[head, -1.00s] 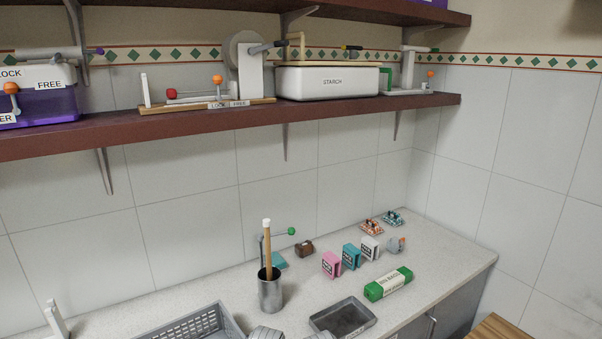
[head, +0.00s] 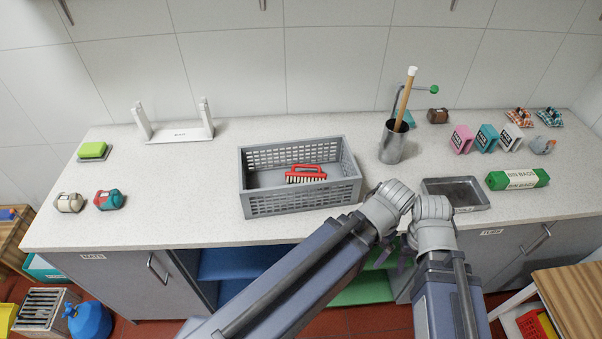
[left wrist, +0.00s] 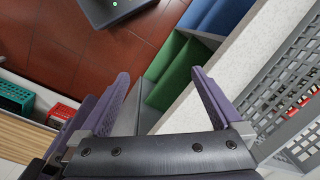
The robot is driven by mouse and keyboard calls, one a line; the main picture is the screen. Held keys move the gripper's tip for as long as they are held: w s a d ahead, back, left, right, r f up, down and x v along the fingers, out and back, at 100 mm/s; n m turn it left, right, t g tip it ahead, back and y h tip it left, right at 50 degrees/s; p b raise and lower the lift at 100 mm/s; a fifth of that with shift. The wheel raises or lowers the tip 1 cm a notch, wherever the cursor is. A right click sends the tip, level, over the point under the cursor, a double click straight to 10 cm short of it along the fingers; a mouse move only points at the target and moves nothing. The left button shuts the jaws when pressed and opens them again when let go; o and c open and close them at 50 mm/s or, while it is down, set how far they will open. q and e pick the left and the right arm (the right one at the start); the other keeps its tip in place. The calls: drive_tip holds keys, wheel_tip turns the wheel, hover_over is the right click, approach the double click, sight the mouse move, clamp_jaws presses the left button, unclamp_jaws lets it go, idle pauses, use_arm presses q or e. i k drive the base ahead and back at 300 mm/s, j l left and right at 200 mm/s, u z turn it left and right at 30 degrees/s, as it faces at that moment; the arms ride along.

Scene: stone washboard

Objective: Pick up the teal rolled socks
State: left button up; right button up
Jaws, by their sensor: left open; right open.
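A teal and red rolled bundle (head: 109,199), which looks like the teal rolled socks, lies on the left part of the counter in the head view. A cream rolled bundle (head: 69,202) lies just left of it. Both my arms reach in from below, with their wrists close together at the counter's front edge, far right of the bundles. My left gripper (left wrist: 162,82) is open and empty in the left wrist view, over the counter's front and the floor. My right gripper (head: 402,250) points down, partly hidden by the wrists; its purple fingers are open.
A grey basket (head: 250,204) with a red brush (head: 306,174) stands between the bundles and my wrists. A green sponge (head: 93,150) and a white rack (head: 180,134) are behind. A steel cup (head: 392,143) and a dark tray (head: 457,205) are right. The counter left of the basket is mostly clear.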

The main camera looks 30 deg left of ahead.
sight(112, 198)
drive_tip(key=u, duration=2)
